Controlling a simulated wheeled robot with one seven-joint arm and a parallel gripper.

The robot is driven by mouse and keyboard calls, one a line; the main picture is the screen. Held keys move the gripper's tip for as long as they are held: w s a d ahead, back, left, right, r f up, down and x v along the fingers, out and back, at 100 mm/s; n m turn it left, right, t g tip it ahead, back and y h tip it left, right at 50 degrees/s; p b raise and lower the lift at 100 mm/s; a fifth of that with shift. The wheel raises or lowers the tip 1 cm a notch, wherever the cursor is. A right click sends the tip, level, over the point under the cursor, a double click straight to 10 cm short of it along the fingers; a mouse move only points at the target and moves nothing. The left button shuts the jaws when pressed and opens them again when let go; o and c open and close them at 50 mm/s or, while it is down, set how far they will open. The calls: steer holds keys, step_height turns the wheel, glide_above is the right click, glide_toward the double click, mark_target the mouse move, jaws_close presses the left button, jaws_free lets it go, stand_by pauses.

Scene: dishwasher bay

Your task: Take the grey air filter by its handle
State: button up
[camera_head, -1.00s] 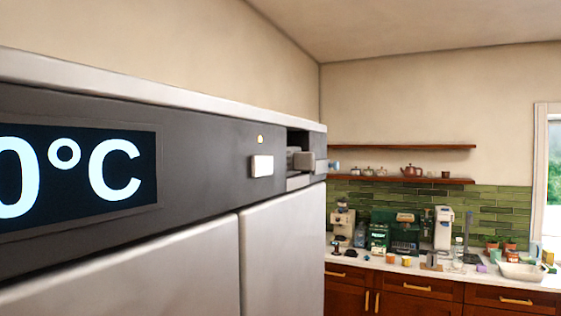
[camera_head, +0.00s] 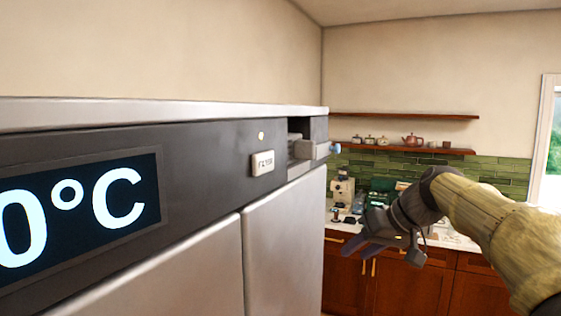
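The grey air filter (camera_head: 302,149) sits in an open slot near the right end of the dark control panel. A blocky grey part, which looks like its handle (camera_head: 318,150), sticks out to the right of the slot. The filter's inner part is hidden in the slot. My gripper (camera_head: 358,236) is at lower right, below and right of the filter and apart from it. Its dark fingers point left and look spread, with nothing seen between them.
The panel carries a white button marked FILTER (camera_head: 263,163), a small lamp (camera_head: 261,136) and a large temperature display (camera_head: 75,195). Metal doors (camera_head: 285,245) lie below. A counter with appliances and wooden shelves (camera_head: 400,115) stand behind my arm. Space just right of the handle looks clear.

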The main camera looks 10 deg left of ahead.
steer(key=s+d+r+n+y+p, duration=0.25)
steer(key=s+r+n, duration=0.2)
steer(key=r, duration=0.95)
steer(key=s+d+r+n+y+p, duration=0.15)
steer(key=s+r+n+y, duration=0.3)
steer(key=r, duration=0.95)
steer(key=h, duration=0.1)
glide_toward(315, 146)
steer(key=shift+n, duration=0.3)
steer(key=p+x, duration=0.1)
steer(key=x, duration=0.4)
steer(key=shift+s+a, duration=0.15)
steer(key=shift+a, duration=0.15)
steer(key=shift+w+a+f+p, duration=0.1)
steer(key=shift+w+a+p, duration=0.2)
steer(key=shift+a+p, duration=0.3)
steer(key=p+x, duration=0.2)
steer(key=x, duration=0.1)
steer(key=shift+w+d, duration=0.1)
steer(key=shift+w, duration=0.15)
steer(key=shift+w+a+f, duration=0.15)
steer(key=shift+a+f, duration=0.15)
steer(key=shift+a, duration=0.1)
